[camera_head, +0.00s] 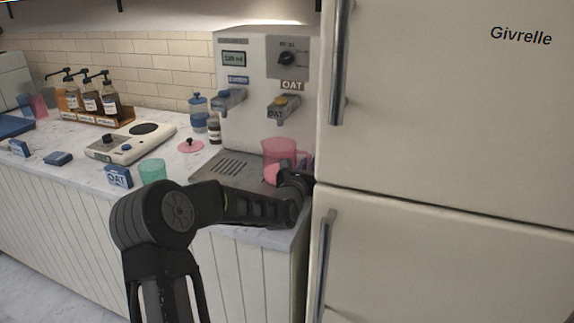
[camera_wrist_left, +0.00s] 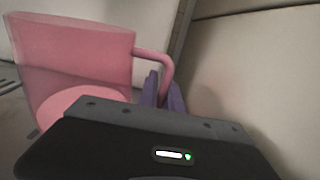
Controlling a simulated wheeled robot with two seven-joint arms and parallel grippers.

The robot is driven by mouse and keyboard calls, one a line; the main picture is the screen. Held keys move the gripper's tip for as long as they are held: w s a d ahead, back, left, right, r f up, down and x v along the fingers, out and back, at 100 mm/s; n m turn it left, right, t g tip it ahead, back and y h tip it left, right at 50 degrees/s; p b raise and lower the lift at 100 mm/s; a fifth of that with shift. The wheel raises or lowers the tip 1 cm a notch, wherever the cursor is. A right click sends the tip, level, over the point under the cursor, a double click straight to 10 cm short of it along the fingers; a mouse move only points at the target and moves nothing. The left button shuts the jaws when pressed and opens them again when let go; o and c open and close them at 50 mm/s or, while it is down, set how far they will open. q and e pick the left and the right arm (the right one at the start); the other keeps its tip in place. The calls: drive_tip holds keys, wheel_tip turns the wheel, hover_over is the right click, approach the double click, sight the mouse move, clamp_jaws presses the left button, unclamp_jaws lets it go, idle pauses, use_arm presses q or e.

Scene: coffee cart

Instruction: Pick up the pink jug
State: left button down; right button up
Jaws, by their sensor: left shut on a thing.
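The pink jug (camera_head: 279,150) is a translucent pink vessel under the OAT tap, at the right side of the dispenser's drip tray by the fridge. In the left wrist view the jug (camera_wrist_left: 75,60) fills the left side, upright, with its handle on the right. My left gripper (camera_head: 300,174) reaches in low at the jug's right side. In the wrist view its purple fingers (camera_wrist_left: 162,90) are shut on the jug's handle. A lighter pink round shape (camera_wrist_left: 85,105) shows at the jug's lower part. My right gripper is not in view.
The dispenser (camera_head: 262,95) stands behind the jug, and the fridge (camera_head: 440,120) is close on the right.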

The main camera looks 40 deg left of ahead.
sight(308, 156)
use_arm(q)
drive_tip(key=shift+r, duration=0.1)
drive_tip(key=shift+r, duration=0.5)
wheel_tip(308, 156, up, 2)
drive_tip(key=shift+r, duration=0.1)
drive_tip(key=b+v, duration=0.1)
drive_tip(key=v, duration=0.8)
drive_tip(key=shift+s+r+b, duration=0.15)
drive_tip(key=shift+s+b, duration=0.05)
drive_tip(key=shift+b, duration=0.1)
drive_tip(key=p+v, duration=0.6)
drive_tip(key=v, duration=0.2)
drive_tip(key=shift+s+p, duration=0.25)
drive_tip(key=shift+p, duration=0.1)
drive_tip(key=shift+d, duration=0.15)
